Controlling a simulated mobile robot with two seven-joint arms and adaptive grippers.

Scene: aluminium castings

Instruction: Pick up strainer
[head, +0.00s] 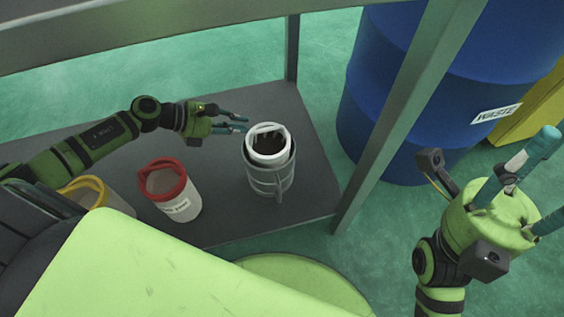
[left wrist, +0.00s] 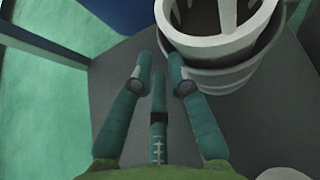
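A round grey vessel (head: 268,181) with a side handle stands upright on the dark shelf. A white-rimmed container (head: 267,158) with a bar across its dark opening sits in its top; I cannot tell which part is the strainer. In the left wrist view, the white rim (left wrist: 222,45) shows at top right, cut off by the frame edge. My left gripper (head: 246,122) is just left of the rim, fingers apart and empty, with no clear contact. In the left wrist view its fingertips (left wrist: 160,68) lie left of the vessel. My right gripper (head: 530,180) is open and empty at the far right.
A red-rimmed can (head: 171,195) and a yellow-rimmed can (head: 92,194) stand left on the shelf (head: 225,222). A grey post (head: 400,125) rises at the shelf's right. A blue waste barrel (head: 395,95) stands behind it. Shelf space behind the cans is clear.

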